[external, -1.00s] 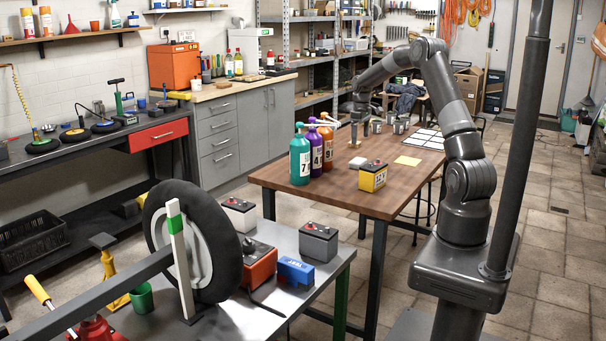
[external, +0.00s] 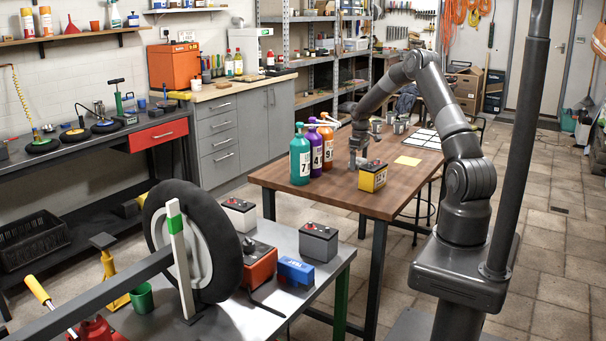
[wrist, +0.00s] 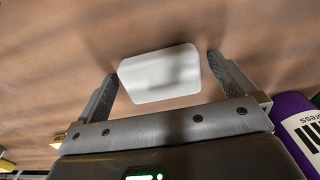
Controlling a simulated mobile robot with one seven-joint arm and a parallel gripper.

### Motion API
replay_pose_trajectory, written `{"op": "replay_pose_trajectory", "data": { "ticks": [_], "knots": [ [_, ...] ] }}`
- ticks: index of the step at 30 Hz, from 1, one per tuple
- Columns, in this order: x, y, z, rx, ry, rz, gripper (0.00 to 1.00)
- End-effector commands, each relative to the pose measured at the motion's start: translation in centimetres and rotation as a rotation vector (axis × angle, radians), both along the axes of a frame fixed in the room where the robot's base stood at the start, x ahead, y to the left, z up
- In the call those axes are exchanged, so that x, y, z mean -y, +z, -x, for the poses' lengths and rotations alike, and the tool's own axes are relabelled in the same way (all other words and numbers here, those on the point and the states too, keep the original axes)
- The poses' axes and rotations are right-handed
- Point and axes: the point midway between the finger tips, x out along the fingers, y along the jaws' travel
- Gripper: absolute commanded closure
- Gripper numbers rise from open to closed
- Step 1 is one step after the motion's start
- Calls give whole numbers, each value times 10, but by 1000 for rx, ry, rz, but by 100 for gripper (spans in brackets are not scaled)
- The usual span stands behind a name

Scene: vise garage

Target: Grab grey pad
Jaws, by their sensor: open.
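The pad (wrist: 160,75) is a pale grey, rounded rectangle lying flat on the wooden table (wrist: 50,55) in the wrist view. My gripper (wrist: 162,66) is open, with one finger at the pad's left side and the other at its right. The right finger looks close to the pad's edge; I cannot tell if either finger touches it. In the external view my gripper (external: 357,162) points down just above the tabletop and mostly hides the pad.
Teal, purple and orange bottles (external: 300,158) stand left of my gripper; the purple bottle (wrist: 300,130) is close in the wrist view. A yellow battery (external: 372,177) stands just right in front. Small grey cups (external: 399,128) stand behind.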

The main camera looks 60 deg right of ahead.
Motion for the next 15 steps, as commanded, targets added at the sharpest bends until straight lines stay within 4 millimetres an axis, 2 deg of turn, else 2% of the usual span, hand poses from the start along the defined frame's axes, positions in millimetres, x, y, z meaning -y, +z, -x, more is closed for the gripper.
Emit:
{"op": "replay_pose_trajectory", "data": {
  "ticks": [4, 15],
  "knots": [
    [0, 1, 0, 1, 0, 1, 1],
    [0, 1, 0, 1, 0, 1, 31]
  ]
}}
